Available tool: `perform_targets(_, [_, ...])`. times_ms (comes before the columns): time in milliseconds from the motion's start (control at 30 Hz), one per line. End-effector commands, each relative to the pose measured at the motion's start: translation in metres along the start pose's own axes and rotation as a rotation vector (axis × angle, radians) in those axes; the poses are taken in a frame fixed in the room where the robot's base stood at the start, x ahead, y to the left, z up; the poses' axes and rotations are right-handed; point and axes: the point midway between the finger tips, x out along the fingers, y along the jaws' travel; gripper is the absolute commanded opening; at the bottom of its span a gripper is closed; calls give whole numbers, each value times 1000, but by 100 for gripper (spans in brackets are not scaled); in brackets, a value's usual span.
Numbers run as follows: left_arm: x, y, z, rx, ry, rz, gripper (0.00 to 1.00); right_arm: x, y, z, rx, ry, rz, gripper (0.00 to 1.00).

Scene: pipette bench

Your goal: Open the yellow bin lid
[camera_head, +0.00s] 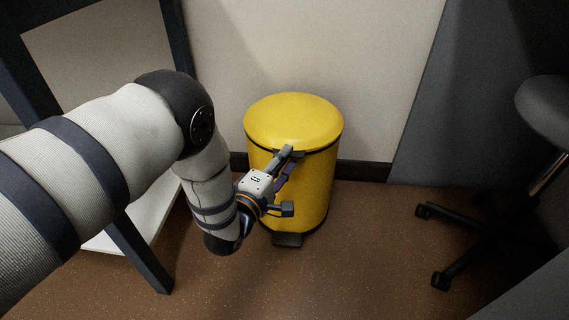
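The yellow bin (316,185) stands upright on the floor against the wall. Its domed yellow lid (294,119) is closed, with a dark band under its rim. A dark foot pedal (288,240) shows at its base. My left gripper (289,180) is in front of the bin, with its fingers spread apart and nothing seen between them. One finger is up near the lid's front rim and the other is lower, in front of the bin's body. I cannot tell whether the upper finger touches the rim. My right gripper is not in view.
A table frame with dark legs (139,257) and a white lower shelf stands at the left. A wheeled office chair (547,108) stands at the right. The brown floor (370,255) between bin and chair is clear. The wall is close behind the bin.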

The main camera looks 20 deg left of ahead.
Motion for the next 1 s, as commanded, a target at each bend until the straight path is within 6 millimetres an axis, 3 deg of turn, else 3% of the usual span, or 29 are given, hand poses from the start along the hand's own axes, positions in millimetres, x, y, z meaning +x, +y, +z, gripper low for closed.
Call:
perform_targets(167, [0,1,0,0,0,0,24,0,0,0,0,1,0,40])
perform_targets(300, [0,0,0,0,0,0,0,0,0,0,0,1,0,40])
perform_targets(667, [0,6,0,-4,0,-8,0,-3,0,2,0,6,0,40])
perform_targets(867, [0,37,3,-32,1,-67,0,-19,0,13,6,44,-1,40])
perform_targets(1000, [3,74,9,-70,0,-151,0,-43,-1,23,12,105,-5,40])
